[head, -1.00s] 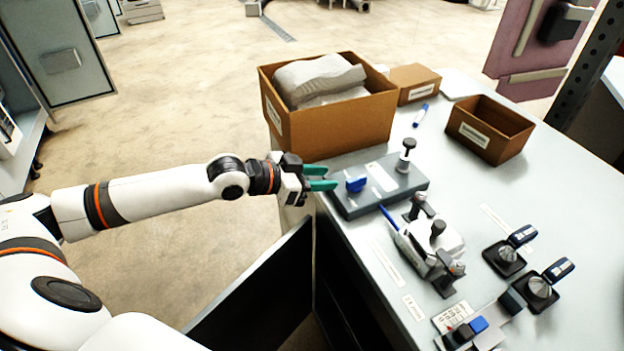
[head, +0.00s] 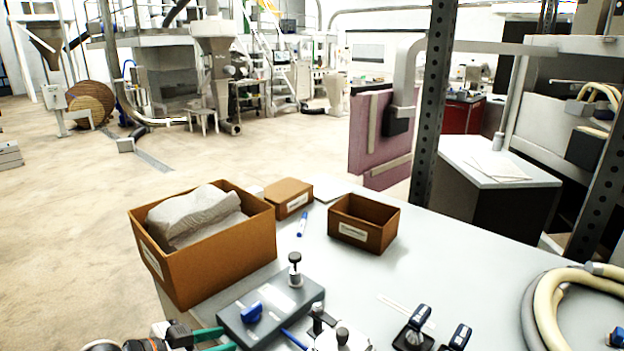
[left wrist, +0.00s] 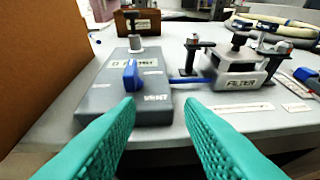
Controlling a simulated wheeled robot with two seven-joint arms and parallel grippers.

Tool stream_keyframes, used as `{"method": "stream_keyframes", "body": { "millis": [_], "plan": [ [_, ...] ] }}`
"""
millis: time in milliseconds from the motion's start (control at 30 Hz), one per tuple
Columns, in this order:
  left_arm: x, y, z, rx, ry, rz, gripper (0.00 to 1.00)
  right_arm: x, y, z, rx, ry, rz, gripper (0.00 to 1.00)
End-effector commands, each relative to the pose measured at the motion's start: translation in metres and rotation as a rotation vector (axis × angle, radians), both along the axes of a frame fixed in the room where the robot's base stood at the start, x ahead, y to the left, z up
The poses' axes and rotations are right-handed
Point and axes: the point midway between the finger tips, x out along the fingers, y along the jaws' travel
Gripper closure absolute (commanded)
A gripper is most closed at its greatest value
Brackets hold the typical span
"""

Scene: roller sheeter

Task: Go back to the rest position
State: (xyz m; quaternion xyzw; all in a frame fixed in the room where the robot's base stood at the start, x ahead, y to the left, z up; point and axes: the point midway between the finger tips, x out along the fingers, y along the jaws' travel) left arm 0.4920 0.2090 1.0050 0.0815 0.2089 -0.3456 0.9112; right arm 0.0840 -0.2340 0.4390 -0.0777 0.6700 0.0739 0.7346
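My left gripper (head: 212,342) is at the lower left of the head view, by the near edge of the grey table. Its two green fingers are spread with nothing between them. In the left wrist view the open fingers (left wrist: 160,135) point toward a grey block (left wrist: 98,92) marked VENT with a blue knob (left wrist: 131,75), apart from it. The block also shows in the head view (head: 270,315). A device marked FILTER (left wrist: 238,70) stands to its right. My right gripper is not in view.
A large cardboard box (head: 262,245) with pale bags stands left of the block. An empty brown box (head: 345,232) and a marker (head: 302,224) lie further back. Coiled hose (head: 545,300) lies on the right. A dark perforated post (head: 434,110) rises behind the table.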

Motion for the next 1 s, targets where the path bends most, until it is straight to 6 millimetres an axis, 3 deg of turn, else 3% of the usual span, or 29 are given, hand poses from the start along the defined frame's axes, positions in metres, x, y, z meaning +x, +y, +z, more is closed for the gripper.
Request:
{"method": "stream_keyframes", "body": {
  "millis": [33,133,300,600,867,1000],
  "plan": [
    [-0.014,-0.021,-0.016,0.004,0.030,-0.024,0.65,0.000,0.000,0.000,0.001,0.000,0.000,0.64],
    [-0.042,-0.052,-0.045,0.052,0.081,-0.041,0.65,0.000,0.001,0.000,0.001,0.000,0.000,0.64],
    [-0.087,-0.072,-0.081,0.142,0.189,0.044,0.65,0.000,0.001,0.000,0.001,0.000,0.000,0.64],
    [-0.160,-0.039,-0.123,0.281,0.466,0.327,0.65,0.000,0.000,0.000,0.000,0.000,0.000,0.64],
    [-0.231,-0.004,-0.144,0.369,0.726,0.541,0.65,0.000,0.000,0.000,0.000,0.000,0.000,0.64],
    [-0.224,-0.003,-0.178,0.388,0.748,0.544,0.65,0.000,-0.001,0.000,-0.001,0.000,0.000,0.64]
  ]
}}
